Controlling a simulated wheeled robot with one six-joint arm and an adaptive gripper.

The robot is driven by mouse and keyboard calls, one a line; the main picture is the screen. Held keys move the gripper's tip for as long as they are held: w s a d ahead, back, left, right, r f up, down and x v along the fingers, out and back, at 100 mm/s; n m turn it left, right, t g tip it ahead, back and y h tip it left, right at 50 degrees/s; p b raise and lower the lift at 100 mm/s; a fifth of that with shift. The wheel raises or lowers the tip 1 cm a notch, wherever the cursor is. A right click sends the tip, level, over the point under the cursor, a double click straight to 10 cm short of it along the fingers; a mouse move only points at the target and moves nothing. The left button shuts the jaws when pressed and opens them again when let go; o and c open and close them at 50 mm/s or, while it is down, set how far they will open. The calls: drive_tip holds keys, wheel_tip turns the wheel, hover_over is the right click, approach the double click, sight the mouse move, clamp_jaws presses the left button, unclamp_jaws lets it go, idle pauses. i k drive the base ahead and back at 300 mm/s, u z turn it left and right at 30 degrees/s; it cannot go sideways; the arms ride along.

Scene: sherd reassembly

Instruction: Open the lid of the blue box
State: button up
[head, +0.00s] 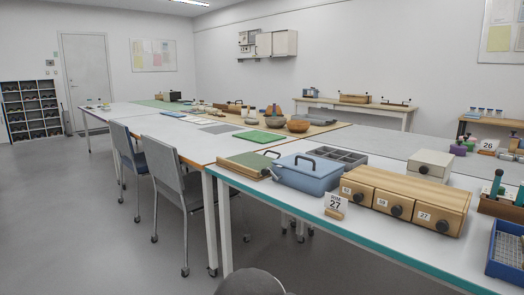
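The blue box (308,178) stands on the near table, left of the wooden drawer unit. Its lid (305,165) looks shut, with a dark handle on top. The inside of the box is hidden. My gripper is not in view. A dark rounded shape at the bottom edge of the head view may be part of my own body; I cannot tell which part.
A blue wire-lined crate (490,262) is at far right. Chairs (178,185) stand left; floor there is open.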

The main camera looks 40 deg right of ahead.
sight(307, 159)
drive_tip(key=u, duration=0.15)
drive_tip(key=i, duration=0.7)
drive_tip(key=z, duration=0.85)
drive_tip(key=i, duration=0.7)
drive_tip(key=z, duration=0.85)
